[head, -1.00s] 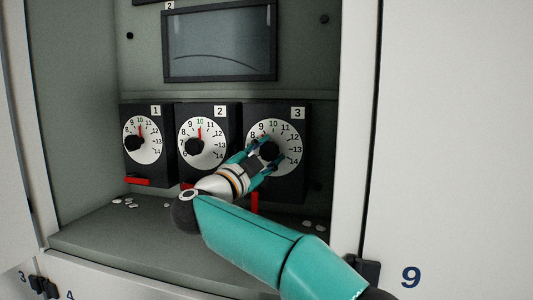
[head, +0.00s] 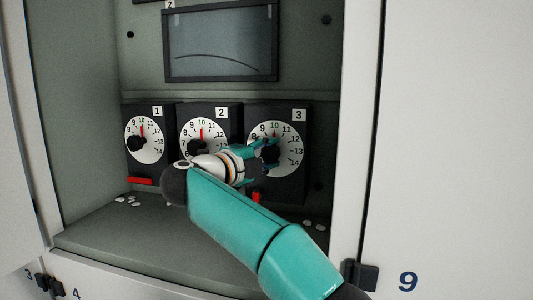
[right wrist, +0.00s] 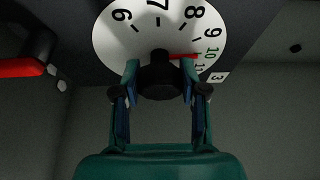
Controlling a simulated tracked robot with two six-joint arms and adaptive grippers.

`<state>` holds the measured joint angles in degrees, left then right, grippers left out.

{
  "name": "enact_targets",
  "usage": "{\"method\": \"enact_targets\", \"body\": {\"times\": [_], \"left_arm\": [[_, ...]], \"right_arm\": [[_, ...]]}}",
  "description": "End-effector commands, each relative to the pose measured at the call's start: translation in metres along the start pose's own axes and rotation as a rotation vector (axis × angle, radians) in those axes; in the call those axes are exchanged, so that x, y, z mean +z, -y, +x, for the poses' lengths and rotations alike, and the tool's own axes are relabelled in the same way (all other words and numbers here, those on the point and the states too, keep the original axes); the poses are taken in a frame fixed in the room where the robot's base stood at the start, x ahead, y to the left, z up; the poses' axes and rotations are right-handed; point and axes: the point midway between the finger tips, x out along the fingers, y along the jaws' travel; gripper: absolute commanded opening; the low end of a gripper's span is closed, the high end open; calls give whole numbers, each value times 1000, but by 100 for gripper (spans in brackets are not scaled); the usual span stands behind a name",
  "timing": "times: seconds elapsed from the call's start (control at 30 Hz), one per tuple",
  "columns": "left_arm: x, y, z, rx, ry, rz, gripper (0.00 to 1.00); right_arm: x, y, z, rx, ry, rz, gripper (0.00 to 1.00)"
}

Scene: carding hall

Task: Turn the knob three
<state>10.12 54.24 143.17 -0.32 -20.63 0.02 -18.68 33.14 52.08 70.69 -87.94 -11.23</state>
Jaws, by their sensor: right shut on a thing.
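Knob three (head: 270,151) is a black knob on the white dial (head: 290,160) of the box marked 3. My right gripper (head: 268,149) is shut on it, coming in from the lower left and hiding part of the dial. In the right wrist view the two fingers (right wrist: 160,76) sit on either side of the black knob (right wrist: 160,82). The red pointer (right wrist: 183,56) points at the green 10. In the head view the pointer also stands near the 10 at the top. My left gripper is not in view.
Dial 1 (head: 150,151) and dial 2 (head: 190,129) are to the left, their pointers near 10. Red levers show below dial 1 (head: 140,181) and dial 3 (head: 256,197). A dark screen (head: 220,42) is above. White bits lie on the cabinet floor.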

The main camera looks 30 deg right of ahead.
Motion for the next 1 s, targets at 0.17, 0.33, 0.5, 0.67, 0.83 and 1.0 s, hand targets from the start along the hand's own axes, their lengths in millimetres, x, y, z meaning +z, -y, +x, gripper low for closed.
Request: {"method": "enact_targets", "body": {"times": [0.17,0.33,0.5,0.67,0.83,1.0], "left_arm": [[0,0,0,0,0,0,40],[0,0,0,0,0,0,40],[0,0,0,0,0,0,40],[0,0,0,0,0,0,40],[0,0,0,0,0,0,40],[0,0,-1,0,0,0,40]], "right_arm": [[-1,-5,1,14,-7,6,8],[0,-5,1,14,-7,5,8],[0,-5,1,14,-7,4,54],[0,-4,0,11,-5,5,68],[0,-3,0,9,-3,6,68],[0,-2,-5,8,-1,7,68]]}}
